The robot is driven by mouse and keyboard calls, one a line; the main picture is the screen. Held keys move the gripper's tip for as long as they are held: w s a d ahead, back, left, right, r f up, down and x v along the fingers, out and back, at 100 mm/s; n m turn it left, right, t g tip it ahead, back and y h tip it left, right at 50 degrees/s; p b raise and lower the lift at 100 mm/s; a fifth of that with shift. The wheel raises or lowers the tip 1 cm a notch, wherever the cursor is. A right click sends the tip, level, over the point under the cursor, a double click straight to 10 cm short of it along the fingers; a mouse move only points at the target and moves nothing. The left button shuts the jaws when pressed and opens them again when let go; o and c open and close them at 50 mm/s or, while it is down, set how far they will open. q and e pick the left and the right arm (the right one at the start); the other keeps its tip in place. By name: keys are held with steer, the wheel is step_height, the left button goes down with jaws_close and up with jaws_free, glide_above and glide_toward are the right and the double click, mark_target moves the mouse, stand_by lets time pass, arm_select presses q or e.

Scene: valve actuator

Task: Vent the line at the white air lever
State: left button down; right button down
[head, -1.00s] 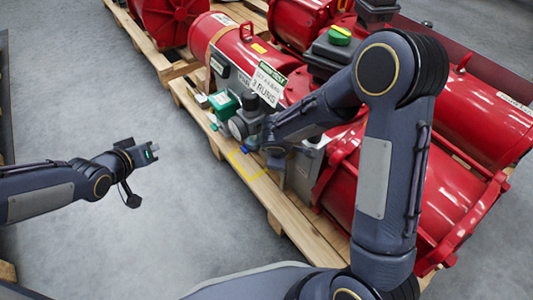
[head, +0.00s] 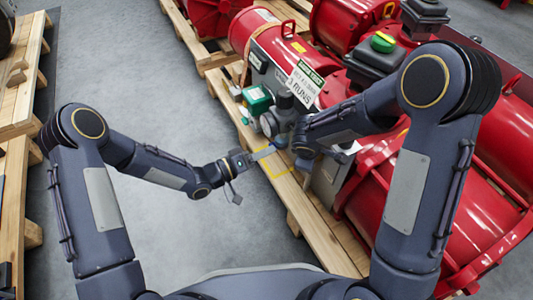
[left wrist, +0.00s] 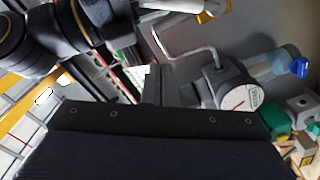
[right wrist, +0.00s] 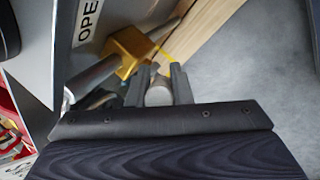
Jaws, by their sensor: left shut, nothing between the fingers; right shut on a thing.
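My right gripper (right wrist: 160,85) is shut on a pale rounded piece (right wrist: 158,93), beside a brass block (right wrist: 128,52) in the right wrist view. The piece may be the end of the white air lever; its full shape is hidden. In the head view my right arm hides this gripper. My left gripper (head: 264,153) is shut and empty, close to the right gripper, above the pallet edge. In the left wrist view its fingers (left wrist: 156,85) are beside a round gauge (left wrist: 238,98) with a bent grey tube (left wrist: 185,52).
A blue-capped clear bowl (left wrist: 285,63) and a green box (head: 257,98) are near the gauge. Red actuators (head: 270,45) fill the wooden pallet (head: 312,215). Grey floor (head: 190,110) is clear at left.

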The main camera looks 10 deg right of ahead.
arm_select(q)
steer(key=d+f, duration=0.2)
steer(key=d, duration=0.6)
steer(key=shift+d, duration=0.3)
steer(key=shift+s+d+f, duration=0.3)
steer(key=shift+s+f, duration=0.1)
steer(key=shift+s, duration=0.15)
arm_select(e)
steer(key=shift+a, duration=0.1)
steer(key=c, duration=1.3)
jaws_free()
arm_select(q)
steer(key=shift+d, duration=0.1)
arm_select(e)
steer(key=shift+r, duration=0.1)
